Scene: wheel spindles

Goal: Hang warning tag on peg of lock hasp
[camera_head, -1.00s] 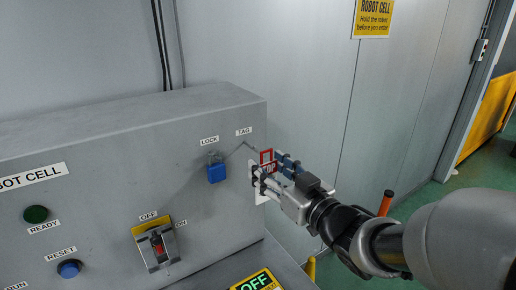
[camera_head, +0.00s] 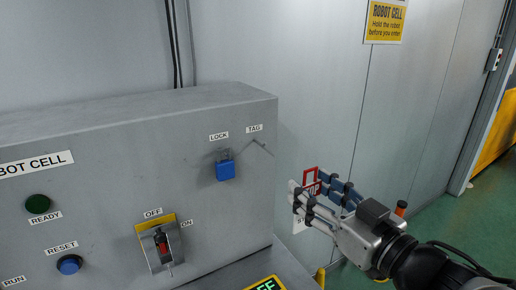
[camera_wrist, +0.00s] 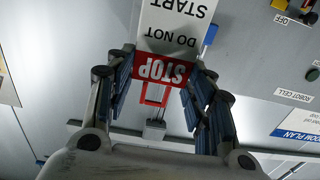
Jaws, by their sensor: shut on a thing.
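My gripper (camera_head: 318,190) is shut on the warning tag (camera_head: 310,182), to the right of the grey control box and apart from it. In the wrist view the tag (camera_wrist: 168,40) sits between the fingers, white with "DO NOT START" and a red "STOP" band, upside down in the picture. A red open loop (camera_wrist: 154,93) shows at its end. The peg (camera_head: 261,146) is a thin bent rod under the "TAG" label, bare, up and left of my gripper. A blue padlock (camera_head: 225,170) hangs under the "LOCK" label. The fingers partly hide the tag in the head view.
The grey control box (camera_head: 105,125) carries a green button (camera_head: 38,204), a blue button (camera_head: 69,265) and a switch (camera_head: 160,245) with a red handle. A grey wall with a yellow sign (camera_head: 385,22) stands behind. Free room lies between the box's right edge and my gripper.

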